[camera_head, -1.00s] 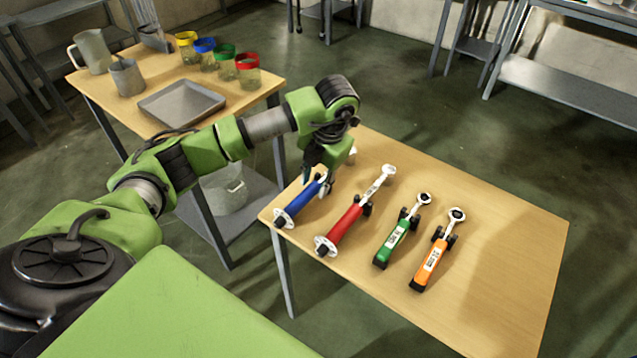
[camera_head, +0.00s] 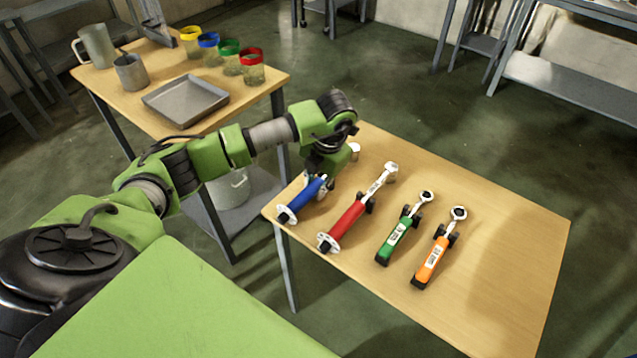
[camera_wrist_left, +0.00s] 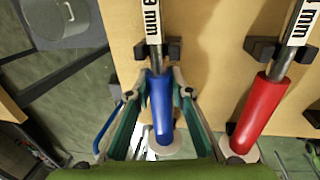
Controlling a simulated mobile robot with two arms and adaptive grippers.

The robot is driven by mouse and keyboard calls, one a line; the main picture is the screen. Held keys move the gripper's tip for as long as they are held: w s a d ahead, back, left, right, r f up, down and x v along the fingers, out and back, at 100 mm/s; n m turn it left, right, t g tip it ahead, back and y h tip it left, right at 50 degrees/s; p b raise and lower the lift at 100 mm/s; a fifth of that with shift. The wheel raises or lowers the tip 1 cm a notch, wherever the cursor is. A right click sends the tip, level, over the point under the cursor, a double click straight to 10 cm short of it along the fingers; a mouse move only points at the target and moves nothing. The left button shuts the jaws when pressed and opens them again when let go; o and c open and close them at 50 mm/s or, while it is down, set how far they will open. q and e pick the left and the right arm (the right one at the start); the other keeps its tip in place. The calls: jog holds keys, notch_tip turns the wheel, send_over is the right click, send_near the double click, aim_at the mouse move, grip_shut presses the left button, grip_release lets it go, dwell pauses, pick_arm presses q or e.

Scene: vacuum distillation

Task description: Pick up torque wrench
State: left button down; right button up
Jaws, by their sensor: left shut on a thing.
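Several wrenches lie in a row on the wooden table. The blue-handled torque wrench (camera_head: 305,196) is at the left end; its blue handle (camera_wrist_left: 160,105) also fills the middle of the left wrist view. Beside it lie a red-handled wrench (camera_head: 345,220), a green one (camera_head: 396,240) and an orange one (camera_head: 431,260). My left gripper (camera_head: 320,183) reaches down over the blue wrench. In the left wrist view its fingers (camera_wrist_left: 161,93) are closed on either side of the blue handle. The wrench still appears to lie on its black holder. My right gripper is not in view.
The table (camera_head: 500,265) has free room on its right side. A second table at the back left holds a grey tray (camera_head: 186,99), metal jugs (camera_head: 95,46) and several jars with coloured rims (camera_head: 252,68). A metal bucket (camera_head: 229,188) stands on its lower shelf.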

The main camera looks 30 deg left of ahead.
pick_arm(q)
jog(key=shift+r, duration=0.2)
jog(key=shift+w+r, duration=0.1)
jog(key=shift+r, duration=0.45)
jog(key=s+r, duration=0.1)
jog(key=r, duration=0.1)
jog(key=s+r+b, duration=0.1)
jog(key=r, duration=0.1)
jog(key=s+r, duration=0.2)
jog(key=shift+s+a+r+b, duration=0.1)
jog(key=shift+a+r+b, duration=0.05)
jog(key=shift+r+b, duration=0.2)
jog(key=s+r, duration=0.5)
jog(key=s, duration=0.5)
jog(key=shift+a, duration=0.2)
